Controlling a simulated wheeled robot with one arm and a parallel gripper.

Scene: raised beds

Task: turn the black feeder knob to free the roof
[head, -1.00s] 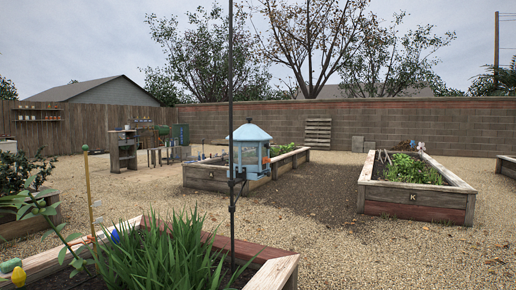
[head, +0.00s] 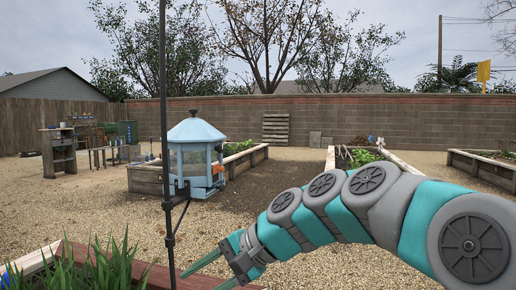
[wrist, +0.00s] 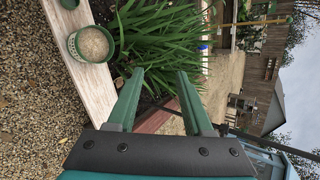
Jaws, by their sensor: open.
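The light-blue feeder (head: 195,160) hangs beside a thin dark pole, left of centre in the head view. Its roof (head: 195,131) sits on the body, with the small black knob (head: 194,113) on top. My gripper (head: 203,281) is low in the head view, below the feeder and apart from it. Its green fingers are open and empty, also in the wrist view (wrist: 160,73). A blue part, seemingly the feeder, shows at the wrist view's lower right; the knob cannot be made out there.
The dark pole (head: 166,110) rises close to the feeder's left side. A wooden bed with long green leaves (head: 85,268) is at the front left. A pot of pale grain (wrist: 92,43) stands on the bed's edge. Gravel lies open beyond.

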